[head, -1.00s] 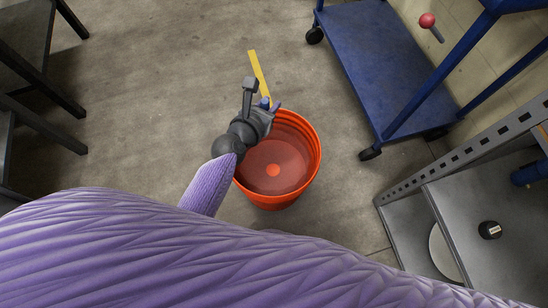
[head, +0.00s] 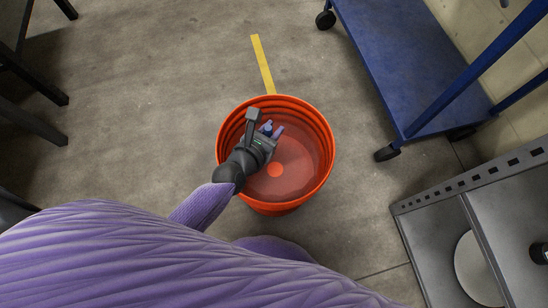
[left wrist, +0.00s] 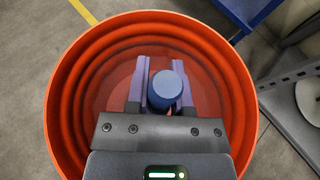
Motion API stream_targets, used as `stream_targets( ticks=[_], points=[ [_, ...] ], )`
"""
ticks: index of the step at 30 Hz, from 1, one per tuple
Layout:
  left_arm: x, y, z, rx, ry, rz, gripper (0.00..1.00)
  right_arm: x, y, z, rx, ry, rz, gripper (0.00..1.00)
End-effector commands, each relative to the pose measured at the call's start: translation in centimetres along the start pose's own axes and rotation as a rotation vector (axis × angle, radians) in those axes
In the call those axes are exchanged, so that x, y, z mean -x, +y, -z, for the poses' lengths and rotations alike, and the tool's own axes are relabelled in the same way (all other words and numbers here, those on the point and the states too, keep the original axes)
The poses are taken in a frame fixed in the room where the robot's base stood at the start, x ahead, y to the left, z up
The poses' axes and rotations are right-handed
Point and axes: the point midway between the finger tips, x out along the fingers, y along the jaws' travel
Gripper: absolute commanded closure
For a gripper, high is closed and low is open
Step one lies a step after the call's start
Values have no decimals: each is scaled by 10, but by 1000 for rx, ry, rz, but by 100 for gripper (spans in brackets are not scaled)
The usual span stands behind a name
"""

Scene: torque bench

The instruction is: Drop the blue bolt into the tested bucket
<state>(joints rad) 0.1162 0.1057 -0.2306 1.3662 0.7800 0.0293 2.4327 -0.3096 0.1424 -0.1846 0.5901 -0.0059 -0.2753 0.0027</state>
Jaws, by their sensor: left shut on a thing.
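The orange-red bucket (head: 325,150) stands on the floor in the middle of the head view, its mouth open upward. My left gripper (head: 271,130) is over the bucket's mouth, toward its left side. In the left wrist view the gripper (left wrist: 163,85) is shut on the blue bolt (left wrist: 167,90), whose round blue top shows between the two purple fingers. The bucket's rim (left wrist: 65,70) surrounds the fingers in that view. The bolt (head: 267,129) is small in the head view. The lower part of the bolt is hidden. My right gripper is not in view.
A blue cart (head: 400,60) stands at the upper right. A grey metal shelf unit (head: 440,215) is at the lower right. A yellow strip (head: 262,62) lies on the floor behind the bucket. Dark legs of furniture (head: 35,75) stand at the left. The floor around the bucket is clear.

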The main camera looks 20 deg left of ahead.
Motion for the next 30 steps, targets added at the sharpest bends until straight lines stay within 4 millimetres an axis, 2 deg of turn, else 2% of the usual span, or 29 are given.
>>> stream_targets(
  ticks=[3,4,9,17,20,27,30],
  points=[
    [0,0,-2,0,-2,0,100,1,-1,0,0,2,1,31],
    [0,0,-2,-1,-2,-1,68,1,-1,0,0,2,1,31],
    [0,0,-2,-1,-2,-1,32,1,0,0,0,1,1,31],
    [3,0,-2,-1,0,0,31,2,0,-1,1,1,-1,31],
    [20,1,-5,-3,-2,-1,31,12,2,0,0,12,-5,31],
    [80,0,-6,-3,-2,1,31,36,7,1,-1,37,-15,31],
    [94,0,-4,-3,-2,0,31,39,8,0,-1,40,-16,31]
  ],
)
